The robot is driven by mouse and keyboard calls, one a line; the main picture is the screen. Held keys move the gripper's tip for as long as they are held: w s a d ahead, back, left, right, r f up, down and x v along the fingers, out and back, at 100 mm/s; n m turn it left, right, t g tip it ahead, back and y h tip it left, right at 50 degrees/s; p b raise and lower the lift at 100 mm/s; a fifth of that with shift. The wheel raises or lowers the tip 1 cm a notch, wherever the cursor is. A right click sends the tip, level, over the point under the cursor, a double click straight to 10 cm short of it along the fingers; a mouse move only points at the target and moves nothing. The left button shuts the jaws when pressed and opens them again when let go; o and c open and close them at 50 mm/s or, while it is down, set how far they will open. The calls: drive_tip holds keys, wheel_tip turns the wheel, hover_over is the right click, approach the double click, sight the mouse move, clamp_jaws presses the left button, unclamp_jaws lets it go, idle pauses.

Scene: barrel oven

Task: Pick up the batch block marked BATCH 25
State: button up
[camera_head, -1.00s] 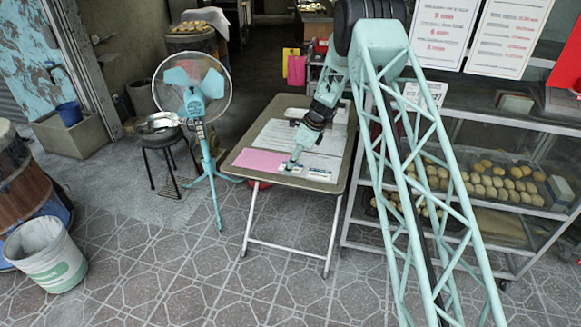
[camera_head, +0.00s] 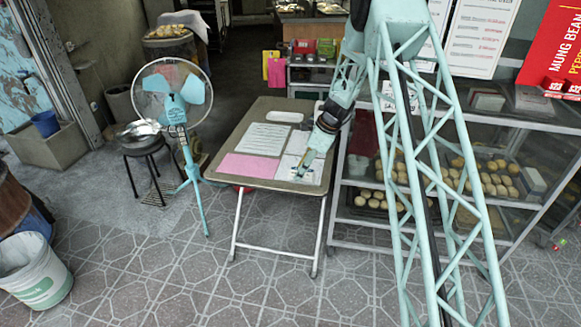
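My gripper (camera_head: 303,168) points down over the front right part of the folding table (camera_head: 222,183). Its fingers are small and partly merge with what lies under them, so I cannot tell whether they are open or shut, or whether they hold anything. A small whitish block-like item (camera_head: 304,177) shows at the fingertips, near the table's front right edge. I cannot tell whether it touches the fingers. Its marking is too small to read, so I cannot confirm which block is BATCH 25.
A pink sheet (camera_head: 248,167) and white sheets (camera_head: 263,139) lie on the table. A standing fan (camera_head: 180,105) is left of it. A glass display case (camera_head: 350,222) with buns stands close on the right. Tiled floor in front is clear.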

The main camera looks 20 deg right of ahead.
drive_tip(key=shift+s+d+r, duration=0.15)
drive_tip(key=shift+s+d, duration=0.8)
drive_tip(key=shift+d, duration=0.15)
drive_tip(key=shift+a, duration=0.1)
